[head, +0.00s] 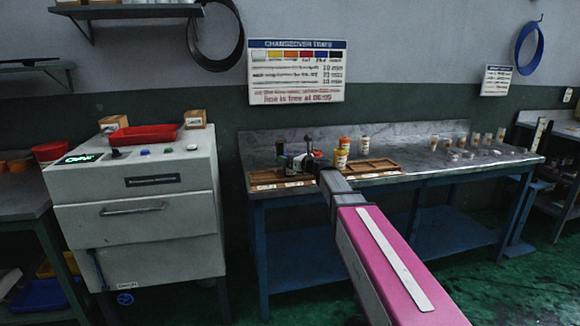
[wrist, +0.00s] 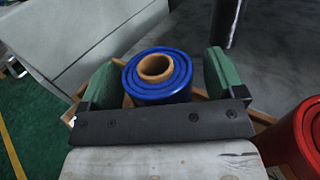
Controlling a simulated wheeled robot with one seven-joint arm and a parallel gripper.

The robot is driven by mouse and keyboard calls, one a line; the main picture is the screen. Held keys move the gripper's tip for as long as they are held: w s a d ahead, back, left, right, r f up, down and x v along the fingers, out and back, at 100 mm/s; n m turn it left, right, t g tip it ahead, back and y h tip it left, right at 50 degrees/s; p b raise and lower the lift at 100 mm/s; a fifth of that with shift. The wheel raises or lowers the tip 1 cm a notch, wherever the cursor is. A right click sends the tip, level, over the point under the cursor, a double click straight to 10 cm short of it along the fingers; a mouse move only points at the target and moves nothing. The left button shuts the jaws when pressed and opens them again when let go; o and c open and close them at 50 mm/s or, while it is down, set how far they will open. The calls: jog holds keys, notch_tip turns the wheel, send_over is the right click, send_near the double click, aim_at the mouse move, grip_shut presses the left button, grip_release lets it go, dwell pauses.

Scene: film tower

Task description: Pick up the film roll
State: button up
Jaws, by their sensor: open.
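The film roll (wrist: 157,74) is blue, with a tan core, and stands upright in the wrist view with its round end facing the camera. My gripper (wrist: 159,78) is open, with one green finger on the left of the roll and one on the right. Gaps show between the fingers and the roll. The dark bar of my gripper hides the roll's lower part. In the head view my gripper is at the left part of the workbench (head: 420,150), small and partly covered by my arm; the roll cannot be made out clearly there.
A red roll (wrist: 303,140) is at the right edge of the wrist view. Several small jars stand further right. A grey cabinet (head: 135,210) is to the left.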

jog(key=c, duration=1.1)
jog(key=shift+r, duration=0.15)
